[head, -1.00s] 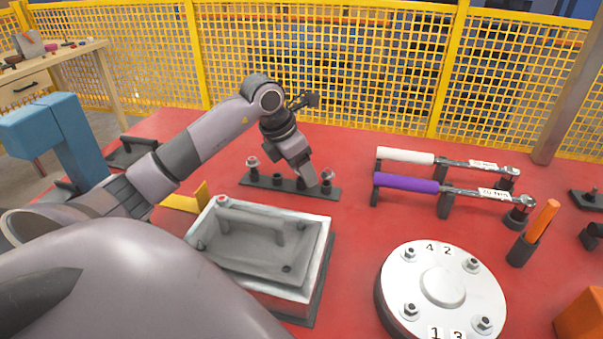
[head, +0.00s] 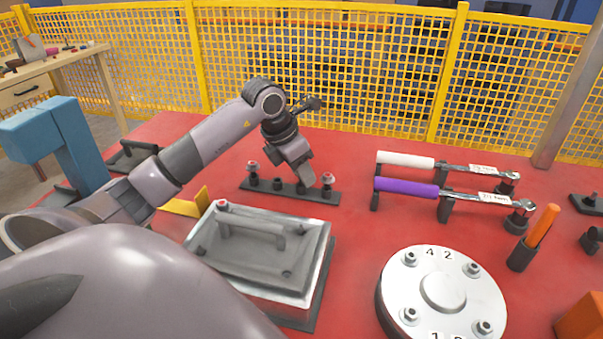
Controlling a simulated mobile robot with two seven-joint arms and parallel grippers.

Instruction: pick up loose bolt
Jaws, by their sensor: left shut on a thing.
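A dark bolt rack (head: 235,184) stands on the red table, with a row of several short holders. One bolt (head: 253,166) stands upright in the left end holder and another bolt (head: 327,179) in the right end holder. My left gripper (head: 304,180) points down over the holder second from the right, just left of the right end bolt. It is shut on a loose bolt, which its fingers hide almost wholly. I cannot tell if that bolt still touches the holder. My right gripper is not in view.
A grey metal housing (head: 318,262) lies in front of the rack. A round flange (head: 443,291) with bolts is at front right. Torque wrenches with white (head: 405,158) and purple (head: 405,187) handles rest on stands at right. Yellow mesh fencing (head: 370,75) closes the back.

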